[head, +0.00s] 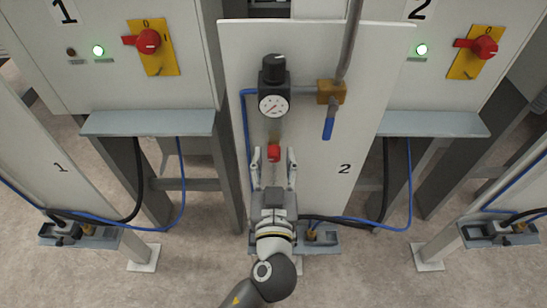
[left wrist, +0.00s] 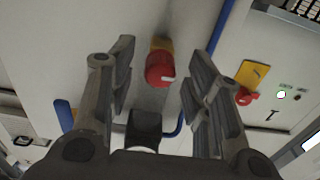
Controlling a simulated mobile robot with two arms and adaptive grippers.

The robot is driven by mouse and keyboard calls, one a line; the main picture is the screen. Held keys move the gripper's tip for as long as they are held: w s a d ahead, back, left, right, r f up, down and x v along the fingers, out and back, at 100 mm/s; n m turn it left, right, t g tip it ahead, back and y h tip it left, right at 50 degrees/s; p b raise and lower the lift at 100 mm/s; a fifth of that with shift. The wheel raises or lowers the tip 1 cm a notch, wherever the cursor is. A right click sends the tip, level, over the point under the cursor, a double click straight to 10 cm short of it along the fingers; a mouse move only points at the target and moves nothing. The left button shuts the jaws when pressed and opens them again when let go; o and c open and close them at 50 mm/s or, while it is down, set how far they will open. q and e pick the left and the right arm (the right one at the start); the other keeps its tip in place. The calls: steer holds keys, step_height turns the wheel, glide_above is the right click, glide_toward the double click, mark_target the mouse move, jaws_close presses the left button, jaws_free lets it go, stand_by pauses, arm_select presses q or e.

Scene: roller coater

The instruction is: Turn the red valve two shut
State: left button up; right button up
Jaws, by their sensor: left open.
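The red valve knob (head: 274,153) sits on the white centre panel marked 2 (head: 344,169), below the pressure gauge. In the left wrist view the red knob (left wrist: 159,69) has a pale mark on its face and a yellow-brown part behind it. My left gripper (head: 274,154) is open, with one finger on each side of the knob. In the left wrist view, gaps show between the knob and both fingers of the left gripper (left wrist: 160,62). Whether the fingertips reach past the knob's face is hard to tell. My right gripper is not in view.
Above the knob are a pressure gauge (head: 273,106) with a black regulator (head: 274,73) and a brass valve (head: 331,92) with a blue handle (head: 328,129). Cabinets with red rotary switches (head: 148,41) (head: 485,47) stand on both sides, with grey ledges (head: 150,123) below.

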arm_select(q)
steer(key=shift+s, duration=0.1)
steer(key=c, duration=1)
jaws_close()
